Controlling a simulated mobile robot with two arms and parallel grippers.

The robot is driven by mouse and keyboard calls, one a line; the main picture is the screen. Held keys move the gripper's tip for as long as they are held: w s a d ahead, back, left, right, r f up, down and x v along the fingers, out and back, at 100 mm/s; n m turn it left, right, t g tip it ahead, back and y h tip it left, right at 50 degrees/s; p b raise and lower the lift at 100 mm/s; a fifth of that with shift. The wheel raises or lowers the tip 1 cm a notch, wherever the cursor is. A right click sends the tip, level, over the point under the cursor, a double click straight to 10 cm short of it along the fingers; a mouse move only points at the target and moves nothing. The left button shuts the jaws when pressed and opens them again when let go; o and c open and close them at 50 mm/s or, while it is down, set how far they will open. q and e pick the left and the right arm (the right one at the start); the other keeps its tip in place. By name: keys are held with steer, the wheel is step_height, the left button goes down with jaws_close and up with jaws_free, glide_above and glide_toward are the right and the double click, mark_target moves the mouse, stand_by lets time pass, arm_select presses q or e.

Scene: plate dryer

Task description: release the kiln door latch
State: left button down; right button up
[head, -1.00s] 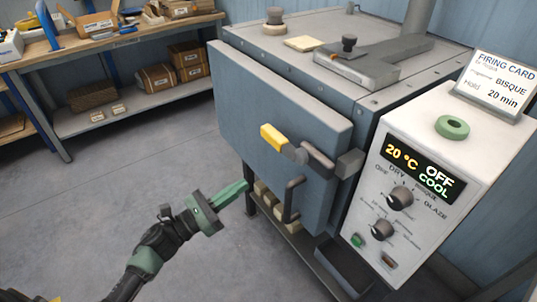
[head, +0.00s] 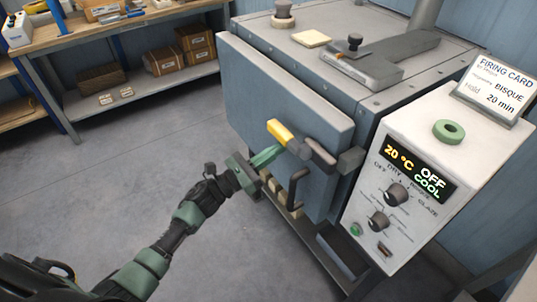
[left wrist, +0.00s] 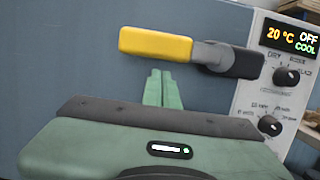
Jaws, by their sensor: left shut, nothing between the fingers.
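The kiln door (head: 270,100) is a blue-grey slab that looks closed against the kiln body. Its latch is a lever with a yellow grip (head: 281,132) and a dark pivot end (head: 318,154), which meets a block at the door's right edge. In the left wrist view the yellow grip (left wrist: 156,44) lies nearly level. My left gripper (head: 277,151) is shut and empty, its green fingertips just below the yellow grip. In the left wrist view the fingertips (left wrist: 160,73) end under the grip's right part; I cannot tell whether they touch it. My right gripper is not in view.
A dark door handle (head: 294,188) sticks out below the latch. The control panel (head: 400,190) on the right reads 20 °C, OFF, COOL. A firing card (head: 492,88) and a green ring (head: 448,131) are on top. A workbench (head: 110,35) stands back left; the floor between is clear.

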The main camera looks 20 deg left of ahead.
arm_select(q)
steer(key=shift+r, duration=0.45)
steer(key=shift+a+r+m+b, duration=0.1)
steer(key=shift+r+m+b, duration=0.1)
steer(key=shift+m+b, duration=0.3)
